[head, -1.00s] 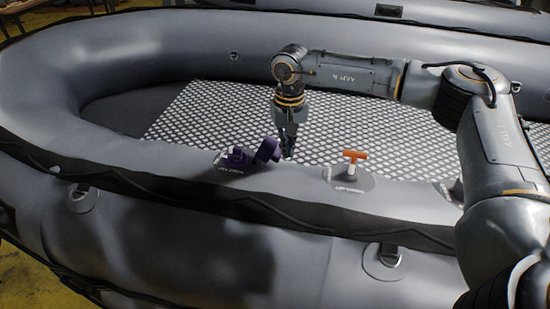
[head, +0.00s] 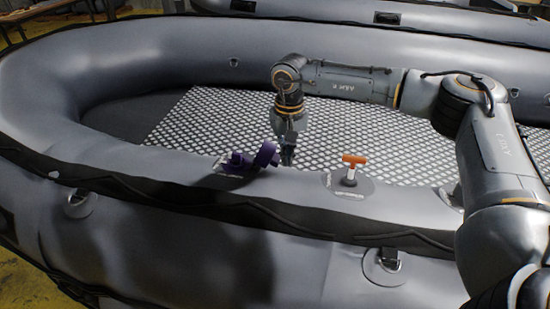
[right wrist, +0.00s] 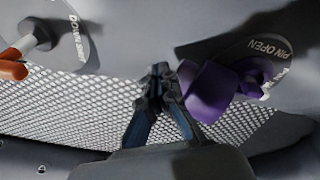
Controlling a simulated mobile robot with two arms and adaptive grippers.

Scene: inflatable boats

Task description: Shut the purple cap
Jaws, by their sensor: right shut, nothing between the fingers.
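The purple cap (head: 265,154) stands tilted up at the right side of its purple valve body (head: 238,161) on the near tube of the grey boat. In the right wrist view the cap (right wrist: 209,92) is just right of the fingertips, and the valve body (right wrist: 252,75) is behind it on a disc marked "PIN OPEN". My right gripper (head: 287,158) points down beside the cap's right side. In the right wrist view its fingers (right wrist: 160,85) are closed together, with nothing between them. I cannot tell whether they touch the cap. My left gripper is not in view.
An orange T-handle (head: 354,160) stands on a grey disc to the right of the cap; it also shows in the right wrist view (right wrist: 13,66). A D-ring patch (head: 386,264) is on the boat's outer side. The patterned floor (head: 210,125) is clear.

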